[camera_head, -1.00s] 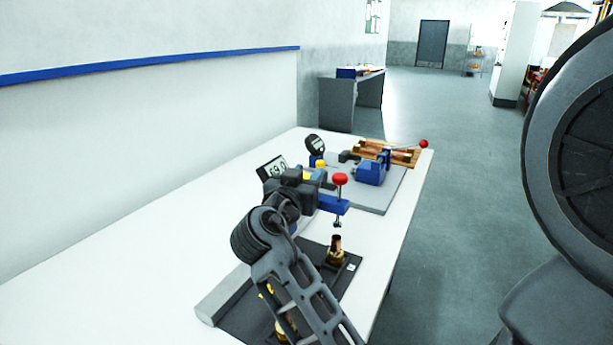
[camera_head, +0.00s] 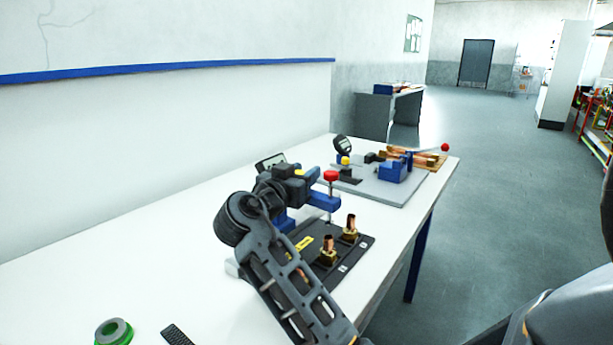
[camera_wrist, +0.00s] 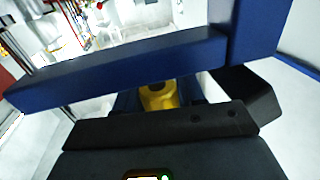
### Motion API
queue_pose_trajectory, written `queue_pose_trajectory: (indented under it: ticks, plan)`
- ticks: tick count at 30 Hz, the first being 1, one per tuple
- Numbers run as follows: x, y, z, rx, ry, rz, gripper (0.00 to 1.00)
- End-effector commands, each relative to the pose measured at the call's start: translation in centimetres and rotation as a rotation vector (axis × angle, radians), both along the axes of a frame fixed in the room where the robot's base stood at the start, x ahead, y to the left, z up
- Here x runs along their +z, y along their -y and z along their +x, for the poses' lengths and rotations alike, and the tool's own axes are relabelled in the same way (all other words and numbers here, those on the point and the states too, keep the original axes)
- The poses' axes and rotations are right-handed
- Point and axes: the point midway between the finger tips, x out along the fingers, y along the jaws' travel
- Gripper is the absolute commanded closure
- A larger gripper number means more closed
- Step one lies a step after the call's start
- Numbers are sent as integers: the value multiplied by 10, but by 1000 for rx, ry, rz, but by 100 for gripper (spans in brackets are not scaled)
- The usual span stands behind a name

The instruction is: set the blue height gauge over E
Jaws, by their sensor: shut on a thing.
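My gripper (camera_head: 292,187) is shut on the blue height gauge (camera_head: 322,201), which has a red knob on top, a thin probe pointing down and a tilted display box at its left. The gauge's blue arm also fills much of the wrist view (camera_wrist: 120,70), with a yellow part behind it. In the head view the probe tip appears above a brass fitting (camera_head: 328,254) on a dark fixture strip (camera_head: 362,249). Another brass fitting (camera_head: 350,230) stands beyond it. I cannot tell the exact gap. White labels lie beside the fittings, but their letters are unreadable. My arm hides the near part of the strip.
A green ring (camera_head: 113,333) lies on the white table (camera_head: 130,262) at near left. The table's left side is largely clear.

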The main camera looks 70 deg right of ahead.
Motion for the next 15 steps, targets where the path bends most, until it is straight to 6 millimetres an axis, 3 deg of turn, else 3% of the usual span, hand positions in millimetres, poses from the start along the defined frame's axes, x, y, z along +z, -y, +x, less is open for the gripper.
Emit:
queue_pose_trajectory:
  ticks: [1, 2, 11, 15]
  plan:
    - [0, 0, 0, 0, 0, 2, 100]
    - [0, 0, 0, 0, 0, 2, 59]
    - [0, -2, 0, 1, 0, 1, 56]
    - [-1, -17, 2, 5, 1, 2, 56]
